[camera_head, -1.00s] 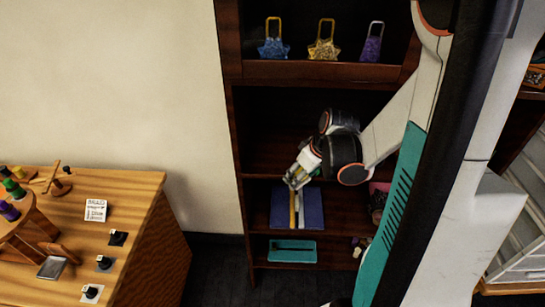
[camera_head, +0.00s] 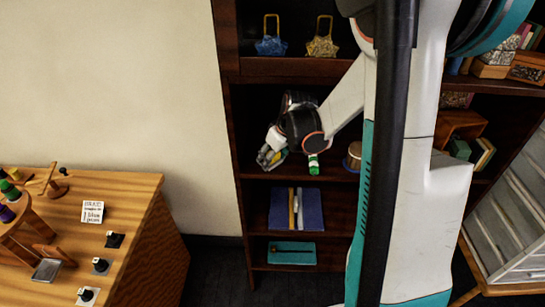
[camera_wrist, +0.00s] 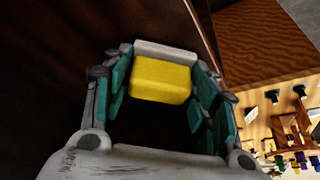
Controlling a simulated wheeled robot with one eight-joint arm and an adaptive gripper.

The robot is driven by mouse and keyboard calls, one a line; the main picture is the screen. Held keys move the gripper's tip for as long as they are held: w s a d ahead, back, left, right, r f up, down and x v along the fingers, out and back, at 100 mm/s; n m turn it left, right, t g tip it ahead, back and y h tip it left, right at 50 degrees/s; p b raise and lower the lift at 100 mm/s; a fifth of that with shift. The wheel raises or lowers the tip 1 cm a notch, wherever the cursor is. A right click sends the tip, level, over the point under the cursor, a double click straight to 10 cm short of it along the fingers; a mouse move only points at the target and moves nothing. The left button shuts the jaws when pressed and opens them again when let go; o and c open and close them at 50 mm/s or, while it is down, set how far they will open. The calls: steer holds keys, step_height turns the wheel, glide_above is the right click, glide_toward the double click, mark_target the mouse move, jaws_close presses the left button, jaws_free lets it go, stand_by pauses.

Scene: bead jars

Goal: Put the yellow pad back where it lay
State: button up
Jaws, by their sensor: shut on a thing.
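The yellow pad (camera_wrist: 160,80) is a small block between the fingers of my gripper (camera_wrist: 160,88) in the wrist view. My gripper is shut on it. In the head view my gripper (camera_head: 270,157) is in front of the left part of the bookcase's middle shelf, by its left upright. Only a small bit of yellow shows there, so the pad is mostly hidden by the fingers. I cannot tell whether the pad touches the shelf.
A green bottle (camera_head: 313,165) and a round tin (camera_head: 354,156) stand on the middle shelf. Below are a blue folder (camera_head: 309,207) with pale strips and a teal tray (camera_head: 292,256). Two padlock-like ornaments stand above. A wooden table (camera_head: 140,215) is at left.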

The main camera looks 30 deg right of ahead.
steer(key=shift+f, duration=0.1)
steer(key=o, duration=0.8)
steer(key=shift+o, duration=0.4)
steer(key=shift+s+r, duration=0.1)
steer(key=shift+r, duration=0.4)
steer(key=s, duration=0.4)
steer(key=s+d+p, duration=0.1)
steer(key=s, duration=0.3)
steer(key=s+d, duration=0.1)
steer(key=s, duration=0.3)
steer(key=shift+d+r+p, duration=0.15)
steer(key=shift+p, duration=0.2)
